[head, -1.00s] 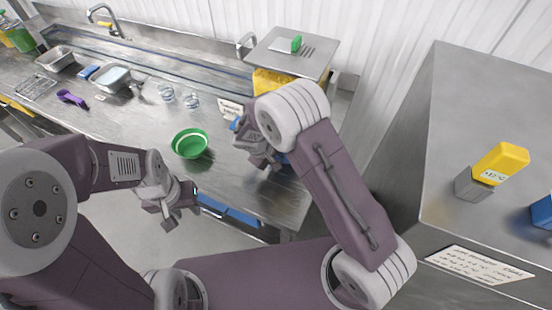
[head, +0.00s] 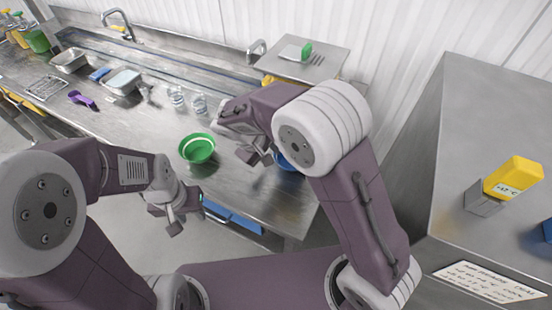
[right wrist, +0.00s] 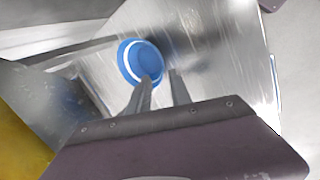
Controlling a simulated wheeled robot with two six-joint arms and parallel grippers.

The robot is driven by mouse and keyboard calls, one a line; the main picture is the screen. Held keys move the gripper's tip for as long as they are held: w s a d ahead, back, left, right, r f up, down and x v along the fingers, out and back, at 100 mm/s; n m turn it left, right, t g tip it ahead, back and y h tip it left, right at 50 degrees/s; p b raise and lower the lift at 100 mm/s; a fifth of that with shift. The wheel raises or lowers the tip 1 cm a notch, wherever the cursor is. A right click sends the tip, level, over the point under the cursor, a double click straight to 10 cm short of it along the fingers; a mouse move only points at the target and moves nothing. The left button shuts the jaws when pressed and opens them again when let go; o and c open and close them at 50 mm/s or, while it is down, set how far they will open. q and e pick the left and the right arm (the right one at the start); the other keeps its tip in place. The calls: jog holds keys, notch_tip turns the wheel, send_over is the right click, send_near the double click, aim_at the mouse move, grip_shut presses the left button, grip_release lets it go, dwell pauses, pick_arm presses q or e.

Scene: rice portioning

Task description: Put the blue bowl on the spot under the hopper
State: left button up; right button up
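The blue bowl (head: 287,164) stands on the steel bench, mostly hidden behind my right arm in the head view. In the right wrist view the blue bowl (right wrist: 146,60) shows its white inner ring, just beyond the fingertips. My right gripper (head: 257,156) is open and empty above the bench, beside the bowl; its two fingers (right wrist: 162,78) are apart in the wrist view. My left gripper (head: 188,213) is open and empty in front of the bench edge. I cannot make out the spot or clearly identify the hopper.
A green bowl (head: 197,149) stands on the bench left of my right gripper. Clear cups (head: 199,105), a purple scoop (head: 80,98) and metal trays (head: 122,81) lie further left. A steel-topped unit (head: 318,65) stands behind. A steel cabinet (head: 480,130) is at right.

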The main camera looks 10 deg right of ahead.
jog(key=s+d+f+m+g+y, duration=0.2)
jog(key=s+d+m+y, duration=0.2)
jog(key=s+d+m, duration=0.4)
jog(key=s+d, duration=0.5)
jog(key=s, duration=0.2)
